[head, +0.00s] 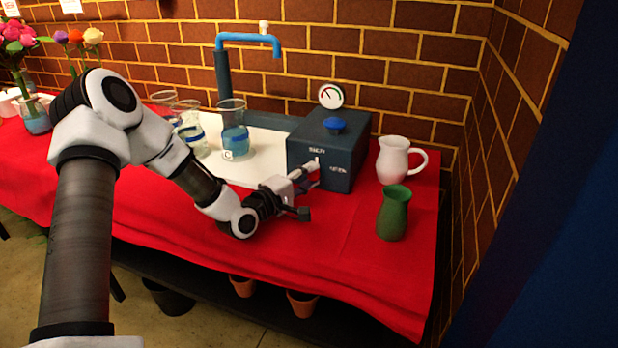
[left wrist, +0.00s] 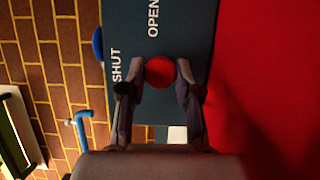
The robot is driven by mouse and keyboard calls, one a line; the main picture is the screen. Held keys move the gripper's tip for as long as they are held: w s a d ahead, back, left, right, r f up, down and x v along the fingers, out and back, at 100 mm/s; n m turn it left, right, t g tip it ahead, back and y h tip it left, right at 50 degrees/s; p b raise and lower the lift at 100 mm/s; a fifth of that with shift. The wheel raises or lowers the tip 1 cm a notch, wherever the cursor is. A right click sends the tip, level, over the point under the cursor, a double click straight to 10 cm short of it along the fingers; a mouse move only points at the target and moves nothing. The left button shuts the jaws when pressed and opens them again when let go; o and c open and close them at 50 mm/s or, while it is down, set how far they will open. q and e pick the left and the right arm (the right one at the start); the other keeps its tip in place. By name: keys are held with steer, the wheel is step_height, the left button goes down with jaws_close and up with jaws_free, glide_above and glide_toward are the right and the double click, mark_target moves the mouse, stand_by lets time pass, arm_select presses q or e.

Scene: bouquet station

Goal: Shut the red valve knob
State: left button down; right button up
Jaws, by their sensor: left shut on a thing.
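The red valve knob (left wrist: 160,70) is on the front face of a dark box (head: 309,153), between the fingers of my left gripper in the left wrist view. The face carries the words SHUT and OPEN. My left gripper (left wrist: 160,88) is shut on the knob. My right gripper is not in view.
A white pitcher (head: 393,160) and a green vase (head: 393,213) stand right of the box. Glasses, one (head: 234,135) holding blue liquid, stand left under a blue tap (head: 248,40). Flowers (head: 20,38) are at far left. Red cloth (head: 290,245) in front is mostly clear.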

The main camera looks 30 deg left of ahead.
arm_select(q)
steer(key=shift+f, duration=0.1)
steer(key=c, duration=0.8)
jaws_free()
steer(key=shift+s+a, duration=0.1)
steer(key=shift+c, duration=0.2)
steer(key=s, duration=0.3)
steer(key=s+a, duration=0.1)
steer(key=s, duration=0.2)
steer(key=shift+s+a, duration=0.15)
steer(key=shift+s, duration=0.55)
